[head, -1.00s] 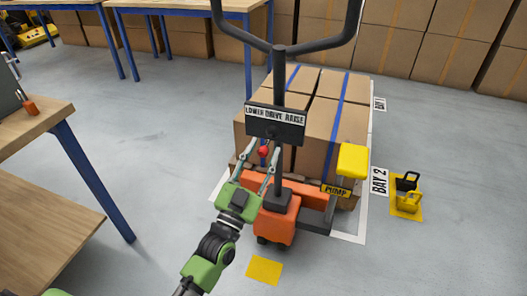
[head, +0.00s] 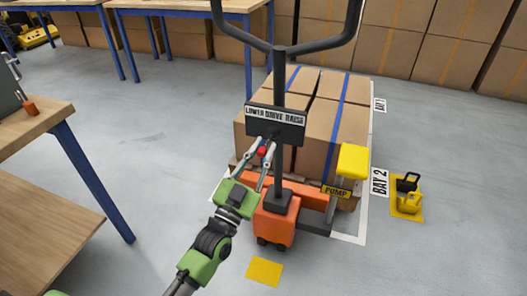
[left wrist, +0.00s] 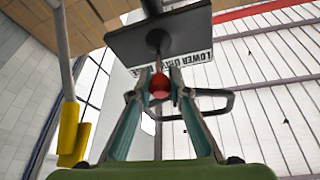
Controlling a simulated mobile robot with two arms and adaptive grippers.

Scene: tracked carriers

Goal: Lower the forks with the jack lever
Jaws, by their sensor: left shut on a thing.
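The jack lever's red knob (head: 262,152) sits just below the black plate (head: 276,124) marked LOWER DRIVE RAISE, left of the jack's dark post (head: 280,80). My left gripper (head: 263,153) is shut on the red knob. In the left wrist view the knob (left wrist: 159,86) is between the two fingertips, with the plate (left wrist: 160,40) above it. The orange jack body (head: 275,225) stands below. The forks are hidden under the pallet load of cartons (head: 334,125). My right gripper is in neither view.
The yellow pump pedal (head: 352,161) sticks out at the jack's right. Yellow and black wheel chocks (head: 408,200) lie on a yellow mat beside the BAY 2 sign (head: 380,182). A workbench (head: 30,122) stands at left.

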